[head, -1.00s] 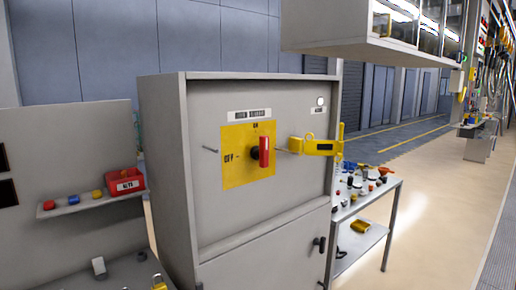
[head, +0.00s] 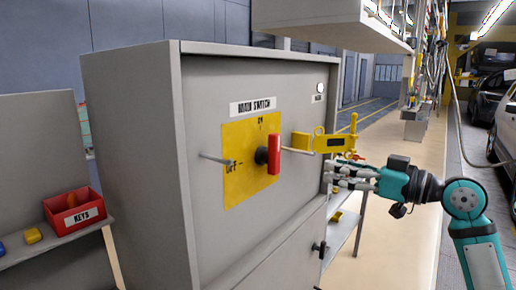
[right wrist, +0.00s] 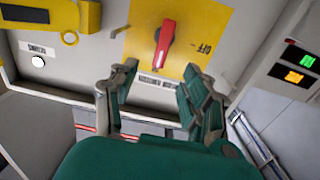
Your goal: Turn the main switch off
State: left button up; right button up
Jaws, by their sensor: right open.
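The main switch's red handle (head: 274,154) stands upright on its black hub, pointing at ON on the yellow plate (head: 237,180). OFF is marked at the plate's left. The red handle also shows in the right wrist view (right wrist: 165,42), where the picture is turned over. My right gripper (head: 331,175) is open and empty, at the right of the cabinet and apart from the handle. Its two fingers (right wrist: 156,92) show in the right wrist view, with the handle beyond them. My left gripper is not in view.
A yellow lockout device (head: 325,144) hangs at the right peg, between handle and gripper. A left peg (head: 217,160) sticks out from the grey cabinet (head: 130,160). A white round lamp (head: 320,87) is at top right. A red KEYS bin (head: 72,210) stands on a shelf at left.

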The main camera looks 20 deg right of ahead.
aim_at(279, 151)
jog(key=p+x, duration=0.2)
jog(key=x, duration=0.3)
jog(key=p+x, duration=0.3)
jog(key=x, duration=0.2)
jog(key=r+p+x, duration=0.1)
jog(key=p+x, duration=0.1)
jog(key=x, duration=0.3)
jog(key=shift+a+r, duration=0.1)
jog(key=shift+a, duration=0.35)
jog(key=shift+w+a, duration=0.15)
jog(key=shift+w, duration=0.15)
jog(key=shift+w+a+p, duration=0.1)
jog(key=shift+p, duration=0.2)
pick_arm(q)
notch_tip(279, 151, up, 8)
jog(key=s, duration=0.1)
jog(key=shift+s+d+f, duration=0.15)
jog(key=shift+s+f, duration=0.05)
